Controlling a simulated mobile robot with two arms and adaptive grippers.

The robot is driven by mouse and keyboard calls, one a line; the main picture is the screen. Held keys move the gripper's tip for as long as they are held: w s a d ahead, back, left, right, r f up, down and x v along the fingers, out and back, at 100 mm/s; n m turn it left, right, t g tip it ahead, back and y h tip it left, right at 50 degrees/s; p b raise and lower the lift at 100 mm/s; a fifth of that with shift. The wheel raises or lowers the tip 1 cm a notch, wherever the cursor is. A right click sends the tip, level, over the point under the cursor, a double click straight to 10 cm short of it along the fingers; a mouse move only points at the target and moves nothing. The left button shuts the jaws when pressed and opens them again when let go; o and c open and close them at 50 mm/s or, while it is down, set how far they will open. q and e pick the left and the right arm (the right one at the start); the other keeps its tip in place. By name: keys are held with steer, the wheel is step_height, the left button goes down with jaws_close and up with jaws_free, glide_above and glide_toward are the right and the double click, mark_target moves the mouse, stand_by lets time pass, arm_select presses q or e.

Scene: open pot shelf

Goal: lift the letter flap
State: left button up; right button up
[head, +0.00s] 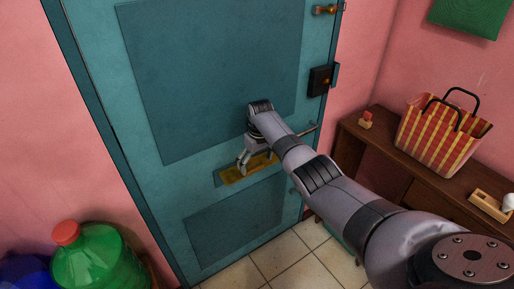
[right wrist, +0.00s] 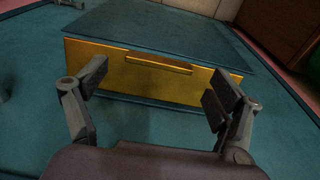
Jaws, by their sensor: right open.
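The letter flap (head: 236,174) is a brass plate low on the teal door (head: 210,80). In the right wrist view the flap (right wrist: 155,75) spans the middle, with a raised lip along its upper part, and it looks closed. My right gripper (head: 246,165) is at the door, just in front of the flap and partly covering it. In the right wrist view my right gripper (right wrist: 158,90) is open and empty, its fingers apart on either side of the flap's middle. Whether a fingertip touches the flap I cannot tell. My left gripper is not in view.
A wooden cabinet (head: 395,150) with a striped bag (head: 442,135) stands right of the door. A green bottle (head: 98,262) with a red cap is at the lower left. A black lock box (head: 320,80) is on the door's right edge. Tiled floor (head: 285,262) shows below.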

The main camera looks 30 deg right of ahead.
step_height(320, 180, up, 10)
steer(key=s, duration=0.1)
stand_by(0.6)
steer(key=s+a+f, duration=0.1)
steer(key=s+f, duration=0.5)
steer(key=f, duration=0.6)
steer(key=s+a+f+h, duration=0.15)
steer(key=s+f, duration=0.35)
steer(key=f, duration=0.7)
steer(key=s+a+f+y, duration=0.15)
steer(key=s+f, duration=0.45)
steer(key=f, duration=0.6)
steer(key=s+a+f+n, duration=0.1)
steer(key=s+a+f, duration=0.1)
steer(key=s+f, duration=0.7)
steer(key=s+a+f, duration=0.3)
steer(key=s+f, duration=0.2)
steer(key=s, duration=0.7)
steer(key=s+a+f, duration=0.1)
steer(key=s+a, duration=0.1)
steer(key=s, duration=0.7)
steer(key=s+a+f+n, duration=0.1)
steer(key=s+a+f, duration=0.1)
steer(key=s, duration=0.8)
steer(key=shift+a+f, duration=0.25)
steer(key=shift+a, duration=0.4)
steer(key=shift+s, duration=0.1)
